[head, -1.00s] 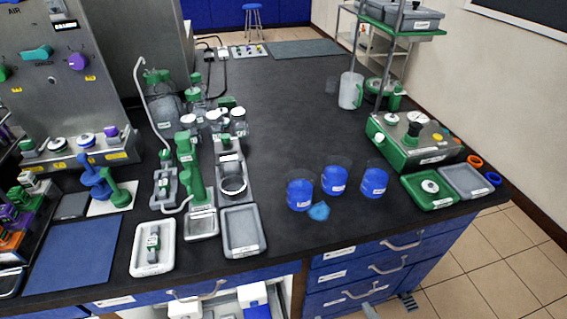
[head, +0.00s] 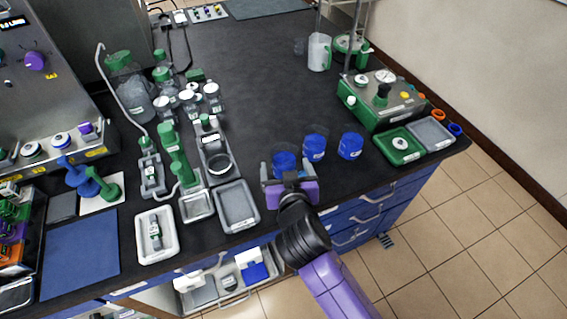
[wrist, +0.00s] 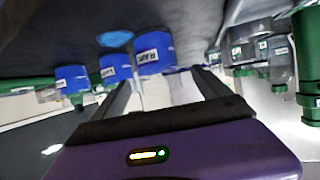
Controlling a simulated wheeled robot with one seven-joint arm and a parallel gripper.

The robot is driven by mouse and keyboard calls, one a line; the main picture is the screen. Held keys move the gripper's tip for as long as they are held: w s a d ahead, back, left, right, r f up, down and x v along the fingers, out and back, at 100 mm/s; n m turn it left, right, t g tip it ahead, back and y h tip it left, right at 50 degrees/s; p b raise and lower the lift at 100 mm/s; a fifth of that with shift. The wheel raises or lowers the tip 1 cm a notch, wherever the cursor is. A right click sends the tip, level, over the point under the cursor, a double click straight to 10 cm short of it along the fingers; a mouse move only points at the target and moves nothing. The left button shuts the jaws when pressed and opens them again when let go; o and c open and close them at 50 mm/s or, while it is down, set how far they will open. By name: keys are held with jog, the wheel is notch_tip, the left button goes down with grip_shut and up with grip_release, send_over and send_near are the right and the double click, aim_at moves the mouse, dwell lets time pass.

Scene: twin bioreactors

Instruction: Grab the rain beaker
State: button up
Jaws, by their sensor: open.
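Three clear beakers with blue contents and white labels stand in a row on the black counter. The left one (head: 285,162) is closest to my gripper; in the wrist view it is the largest beaker (wrist: 154,50), and its label seems to read RAIN. The middle beaker (head: 314,146) and right beaker (head: 350,146) stand beyond it; their labels are too small to read.
A grey tray (head: 237,206) is left of my gripper. A green-based device (head: 382,100) and a green tray (head: 399,147) stand to the right.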

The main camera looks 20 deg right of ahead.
aim_at(282, 153)
jog(key=shift+x, duration=1.25)
jog(key=shift+p+x, duration=0.85)
jog(key=shift+x, duration=1.8)
jog(key=c, duration=1.5)
